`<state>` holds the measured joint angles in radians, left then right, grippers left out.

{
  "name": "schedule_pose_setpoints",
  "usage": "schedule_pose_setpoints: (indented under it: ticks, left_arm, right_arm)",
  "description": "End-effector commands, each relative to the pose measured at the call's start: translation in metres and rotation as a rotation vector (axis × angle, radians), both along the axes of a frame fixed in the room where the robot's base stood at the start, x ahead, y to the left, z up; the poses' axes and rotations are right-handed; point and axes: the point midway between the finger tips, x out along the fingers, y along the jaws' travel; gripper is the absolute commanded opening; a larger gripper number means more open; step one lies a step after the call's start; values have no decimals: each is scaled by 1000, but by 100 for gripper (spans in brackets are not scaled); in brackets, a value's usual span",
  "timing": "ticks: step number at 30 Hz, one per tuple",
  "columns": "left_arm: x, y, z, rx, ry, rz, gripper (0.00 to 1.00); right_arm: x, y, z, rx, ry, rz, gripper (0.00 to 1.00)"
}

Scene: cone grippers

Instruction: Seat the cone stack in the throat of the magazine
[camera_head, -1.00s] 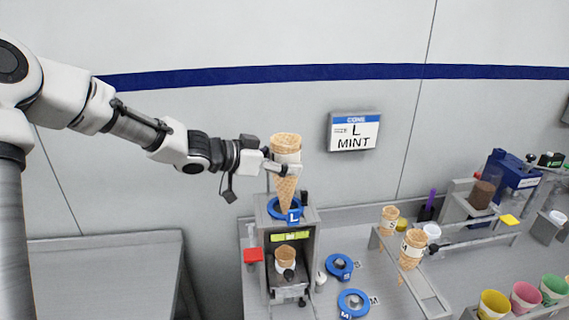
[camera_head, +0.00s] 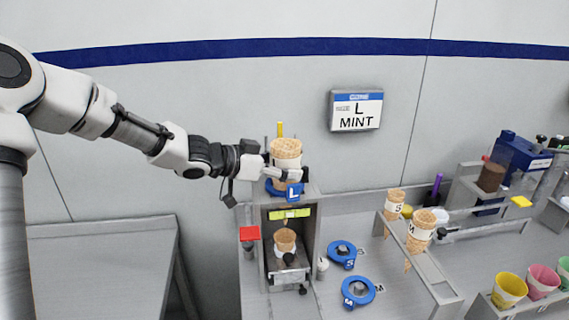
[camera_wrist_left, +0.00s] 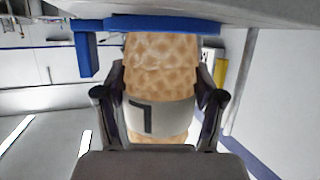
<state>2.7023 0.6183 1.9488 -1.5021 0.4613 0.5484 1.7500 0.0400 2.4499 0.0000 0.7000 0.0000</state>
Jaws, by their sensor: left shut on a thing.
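The cone stack (camera_head: 286,149) is a tan waffle cone stack with a white band. It stands upright in the throat of the magazine (camera_head: 312,232), its tip hidden inside the blue ring (camera_head: 295,189) marked L. My left gripper (camera_head: 280,173) is shut on the band. In the left wrist view the fingers of my left gripper (camera_wrist_left: 160,108) sit on both sides of the band of the cone stack (camera_wrist_left: 160,65), which is marked L. The blue ring (camera_wrist_left: 150,24) is close around the cone there. Whether the cone touches the ring is unclear. My right gripper is out of view.
A single cone (camera_head: 285,241) stands in the magazine's lower bay. Loose blue rings marked S (camera_head: 342,254) and M (camera_head: 358,291) lie on the counter. A rack (camera_head: 425,275) holds cones marked S and M. A wall sign (camera_head: 356,110) reads L MINT. A red block (camera_head: 249,233) sits at the magazine's left.

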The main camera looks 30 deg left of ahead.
Motion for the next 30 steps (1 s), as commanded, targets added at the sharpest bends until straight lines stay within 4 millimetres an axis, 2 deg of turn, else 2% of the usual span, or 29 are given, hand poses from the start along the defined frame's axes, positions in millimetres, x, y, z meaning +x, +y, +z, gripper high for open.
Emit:
schedule_pose_setpoints:
  ticks: [3,11,12,13,14,30]
  left_arm:
    - [0,0,-6,-1,1,0,49]
    - [0,0,-6,-1,1,0,49]
    - [0,0,-6,-1,1,0,83]
    - [0,0,-6,-1,1,0,94]
    - [0,0,-6,-1,1,0,98]
    - [-1,0,-7,-1,2,-2,98]
  right_arm:
    - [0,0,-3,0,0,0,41]
    - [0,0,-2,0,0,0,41]
    - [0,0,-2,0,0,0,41]
    - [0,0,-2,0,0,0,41]
    - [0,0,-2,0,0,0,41]
    - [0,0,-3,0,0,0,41]
